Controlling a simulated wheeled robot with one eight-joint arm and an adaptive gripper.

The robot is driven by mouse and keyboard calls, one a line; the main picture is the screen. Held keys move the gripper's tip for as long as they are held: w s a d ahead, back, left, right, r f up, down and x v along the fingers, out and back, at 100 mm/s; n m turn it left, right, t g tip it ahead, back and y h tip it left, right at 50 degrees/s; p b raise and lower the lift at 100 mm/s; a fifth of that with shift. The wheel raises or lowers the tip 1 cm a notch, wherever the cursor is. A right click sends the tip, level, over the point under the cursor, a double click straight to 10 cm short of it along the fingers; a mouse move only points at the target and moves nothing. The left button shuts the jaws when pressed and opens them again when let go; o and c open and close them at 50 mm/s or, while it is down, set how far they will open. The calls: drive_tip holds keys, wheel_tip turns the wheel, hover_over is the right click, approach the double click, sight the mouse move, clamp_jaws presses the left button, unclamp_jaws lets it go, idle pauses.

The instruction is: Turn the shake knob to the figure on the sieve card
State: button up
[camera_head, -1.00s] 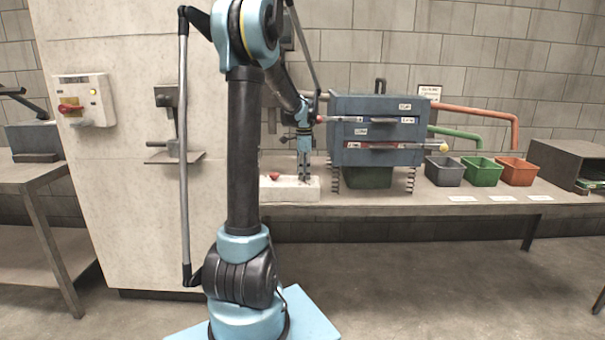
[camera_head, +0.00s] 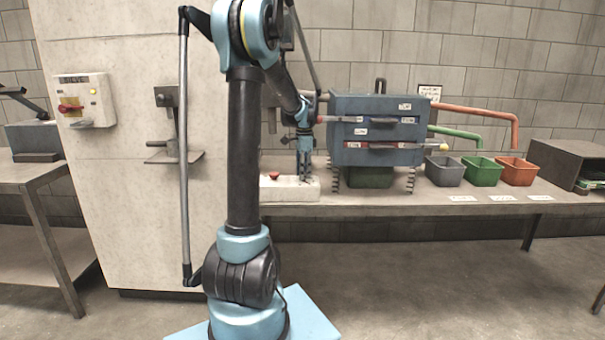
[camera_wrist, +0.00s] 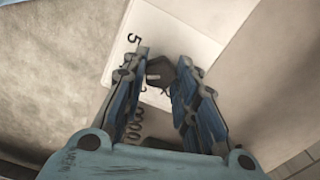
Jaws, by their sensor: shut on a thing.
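My gripper (camera_head: 305,178) points down over a white control box (camera_head: 282,194) on the bench. In the wrist view, my gripper (camera_wrist: 162,70) has its two fingers on either side of the dark shake knob (camera_wrist: 158,72), and it is shut on it. The knob stands on a white plate (camera_wrist: 185,38) with a black "5" near its upper left. More black digits with zeros show partly behind the left finger; the rest of the scale is hidden. A small framed card (camera_head: 429,92) hangs on the wall behind the sieve machine; its text is too small to read.
A red button (camera_head: 271,175) sits on the control box's left part. The blue-grey sieve machine (camera_head: 350,154) stands close to the right on springs. Grey (camera_head: 444,172), green (camera_head: 482,172) and orange (camera_head: 519,172) bins stand farther right. A switch box (camera_head: 85,100) is on the left panel.

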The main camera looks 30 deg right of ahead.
idle(0.3)
drive_tip(key=o, duration=1)
drive_tip(key=shift+o, duration=0.2)
wheel_tip(320, 180, up, 12)
